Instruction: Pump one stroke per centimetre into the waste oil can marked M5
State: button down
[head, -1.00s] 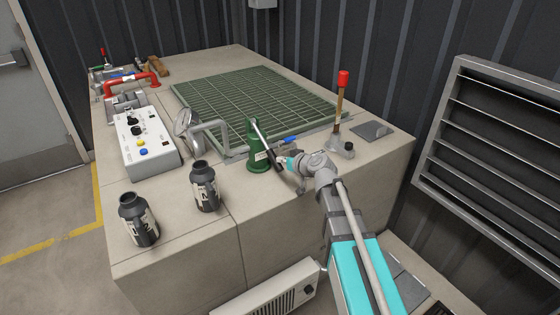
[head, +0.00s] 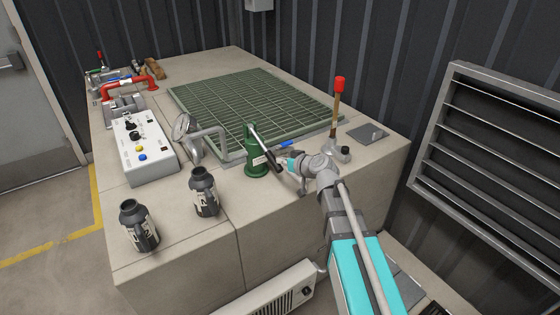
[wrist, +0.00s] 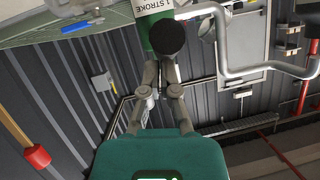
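The green hand pump (head: 257,165) stands on the near edge of the bench, its lever (head: 264,146) slanting down right to a black grip. My gripper (head: 281,163) is at the lever's lower end. In the wrist view, the lever's round black end (wrist: 167,38) faces me before the pump's white label (wrist: 195,10), which reads "1 STROKE". My gripper's fingers (wrist: 160,68) lean close together just below that end; whether they pinch it is unclear. Two dark cans, one left (head: 139,228) and one nearer the pump (head: 204,192), stand upright with white labels I cannot read surely.
A white control box (head: 145,150), a pressure gauge (head: 183,128) with a grey pipe and a green grating (head: 255,100) lie beyond. A red-topped lever (head: 339,88) rises right of my gripper. Bare bench top lies around the cans.

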jog(key=p+v, duration=0.3)
jog(key=v, duration=0.7)
jog(key=shift+s+d, duration=0.15)
jog(key=shift+d, duration=0.2)
dwell(0.3)
jog(key=s+d+f+m+g+h, duration=0.6)
jog(key=s+d+f+g+h, duration=0.3)
jog(key=s+d+f, duration=0.2)
jog(key=s+d, duration=0.2)
jog(key=s, duration=0.1)
jog(key=shift+s+d+f+m+g+h, duration=0.15)
jog(key=shift+s+f+m+g+h, duration=0.15)
jog(key=shift+s+m, duration=0.1)
